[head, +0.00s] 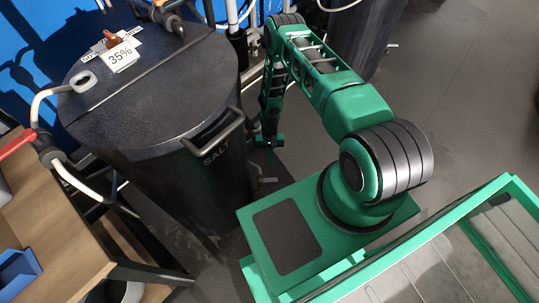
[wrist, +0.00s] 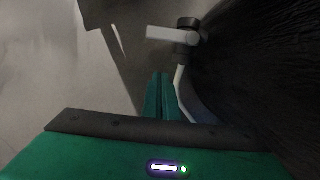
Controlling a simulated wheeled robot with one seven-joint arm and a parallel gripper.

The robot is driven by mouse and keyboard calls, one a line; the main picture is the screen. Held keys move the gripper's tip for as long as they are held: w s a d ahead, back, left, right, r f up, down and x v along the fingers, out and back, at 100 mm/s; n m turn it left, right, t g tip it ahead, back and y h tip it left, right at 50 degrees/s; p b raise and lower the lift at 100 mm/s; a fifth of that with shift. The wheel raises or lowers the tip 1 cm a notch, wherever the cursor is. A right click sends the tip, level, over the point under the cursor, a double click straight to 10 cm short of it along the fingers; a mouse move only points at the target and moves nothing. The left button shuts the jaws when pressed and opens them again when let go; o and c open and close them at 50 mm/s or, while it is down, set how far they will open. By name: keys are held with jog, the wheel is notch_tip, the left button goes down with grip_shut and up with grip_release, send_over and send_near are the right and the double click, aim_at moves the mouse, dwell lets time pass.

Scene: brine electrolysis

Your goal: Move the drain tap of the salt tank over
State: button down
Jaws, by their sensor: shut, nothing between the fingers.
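The salt tank (head: 165,105) is a big black drum with a lid, a front handle and a SALT label. Low on its right side a small grey tap (head: 266,181) sticks out. In the wrist view the drain tap (wrist: 172,35) shows as a pale flat lever pointing left from a dark round body, beside the black tank wall (wrist: 260,70). My gripper (head: 268,142) hangs down close to the tank's right side. In the wrist view my gripper (wrist: 160,78) is shut and empty, its tips just below the lever in the picture, apparently apart from it.
White pipes (head: 240,25) run behind the tank, and another dark tank (head: 365,35) stands at the back. A wooden bench (head: 45,225) with a blue box (head: 18,268) is at lower left. Grey floor (head: 470,90) is clear at right.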

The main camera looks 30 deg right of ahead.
aim_at(268, 180)
jog(key=s+a+f, duration=0.2)
jog(key=s+f, duration=0.2)
jog(key=shift+s, duration=0.3)
